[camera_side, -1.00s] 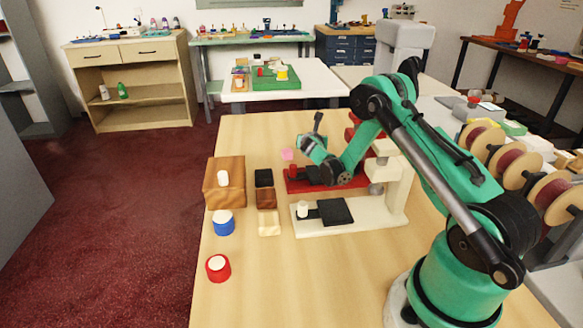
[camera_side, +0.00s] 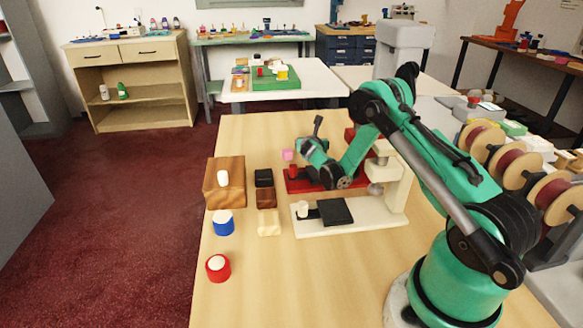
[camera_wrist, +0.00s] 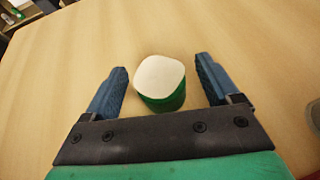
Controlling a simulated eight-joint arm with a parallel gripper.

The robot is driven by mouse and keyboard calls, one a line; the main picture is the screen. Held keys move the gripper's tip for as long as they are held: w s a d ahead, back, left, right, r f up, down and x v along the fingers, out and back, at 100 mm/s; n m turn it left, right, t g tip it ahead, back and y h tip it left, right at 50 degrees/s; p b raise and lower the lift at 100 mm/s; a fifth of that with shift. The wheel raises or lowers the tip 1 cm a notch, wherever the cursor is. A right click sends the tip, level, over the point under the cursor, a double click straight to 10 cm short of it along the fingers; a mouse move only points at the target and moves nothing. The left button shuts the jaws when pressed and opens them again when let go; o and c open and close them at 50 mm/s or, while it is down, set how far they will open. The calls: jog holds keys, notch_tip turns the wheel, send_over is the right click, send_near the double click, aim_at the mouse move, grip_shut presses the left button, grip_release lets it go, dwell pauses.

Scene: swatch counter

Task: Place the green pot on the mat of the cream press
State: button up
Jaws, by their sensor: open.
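In the wrist view the green pot (camera_wrist: 163,98), with a white top, stands upright on the wooden table between the two blue fingers of my gripper (camera_wrist: 163,88). The gripper is open, with a gap on each side of the pot. In the side view the pot and fingertips are hidden behind my arm, near the red press. The cream press (camera_side: 375,218) stands nearer the camera, with a bare black mat (camera_side: 336,212) on its base and a white knob (camera_side: 303,209) to the left of the mat.
The red press (camera_side: 300,187) stands behind the cream one. Left of them are black, brown and pale blocks (camera_side: 268,200), a wooden block with a white piece (camera_side: 224,188), a blue pot (camera_side: 223,223) and a red pot (camera_side: 217,268). The front table is clear.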

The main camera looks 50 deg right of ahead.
jog(key=v, duration=0.7)
jog(key=shift+a+r, duration=0.25)
jog(key=s+a+r+m+y, duration=0.2)
jog(key=a+r+m+y, duration=0.4)
jog(key=a+r+m, duration=0.45)
jog(key=s+a+m+y, duration=0.5)
jog(key=s+a+m, duration=0.4)
jog(key=a+m, duration=0.4)
jog(key=shift+s+a, duration=0.3)
jog(key=shift+o, duration=0.5)
jog(key=shift+s+a+m+y, duration=0.3)
jog(key=shift+a+m, duration=0.05)
